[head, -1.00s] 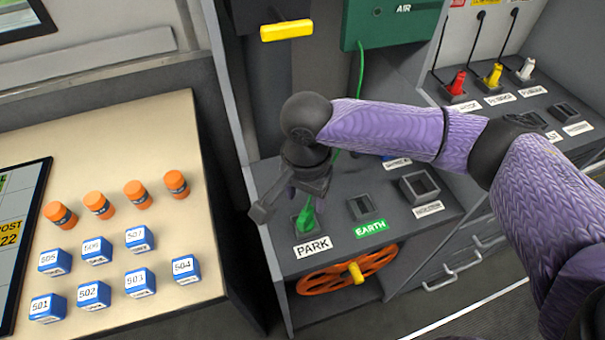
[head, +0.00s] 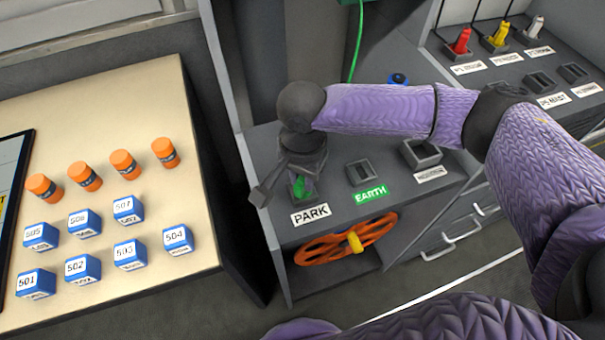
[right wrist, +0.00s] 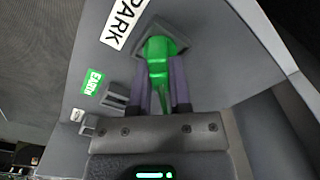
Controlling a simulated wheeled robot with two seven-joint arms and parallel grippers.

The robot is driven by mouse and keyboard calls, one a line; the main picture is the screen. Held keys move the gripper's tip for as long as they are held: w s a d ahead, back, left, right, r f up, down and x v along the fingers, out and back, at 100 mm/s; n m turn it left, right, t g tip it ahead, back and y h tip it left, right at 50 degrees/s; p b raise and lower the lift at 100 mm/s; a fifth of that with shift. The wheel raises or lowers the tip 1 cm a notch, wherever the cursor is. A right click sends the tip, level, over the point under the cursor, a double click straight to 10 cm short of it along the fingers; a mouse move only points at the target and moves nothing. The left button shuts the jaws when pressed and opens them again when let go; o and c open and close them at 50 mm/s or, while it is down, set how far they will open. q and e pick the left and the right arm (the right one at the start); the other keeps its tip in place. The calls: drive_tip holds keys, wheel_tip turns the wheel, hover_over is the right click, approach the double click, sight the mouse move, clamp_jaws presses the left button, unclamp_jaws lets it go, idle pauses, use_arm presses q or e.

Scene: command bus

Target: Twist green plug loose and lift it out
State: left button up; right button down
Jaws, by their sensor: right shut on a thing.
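The green plug (head: 300,186) sits in the socket behind the PARK label (head: 310,214), and a green cord runs up behind my arm. My right gripper (head: 299,180) comes down over it from above. In the right wrist view the two fingers (right wrist: 169,85) are shut on the plug (right wrist: 160,48), one on each side, with its head in the PARK socket (right wrist: 180,38). The gripper hides part of the plug in the head view. My left gripper is not in view.
An empty socket (head: 361,173) stands behind the EARTH label (head: 370,193). An orange wheel (head: 330,245) is below the panel. Red, yellow and white plugs stand at the upper right. A table (head: 110,235) with orange cylinders and blue numbered blocks is at the left.

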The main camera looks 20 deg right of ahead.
drive_tip(key=shift+r+n+p, duration=0.15)
drive_tip(key=shift+n+p, duration=0.95)
drive_tip(key=shift+n, duration=0.7)
drive_tip(key=shift+f, duration=0.2)
drive_tip(key=shift+r+n+p, duration=0.2)
drive_tip(key=shift+n+p, duration=0.6)
drive_tip(key=shift+n, duration=0.3)
drive_tip(key=shift+f+n+p, duration=0.1)
drive_tip(key=shift+n+p, duration=0.25)
drive_tip(key=shift+n, duration=0.55)
drive_tip(key=shift+f, duration=0.1)
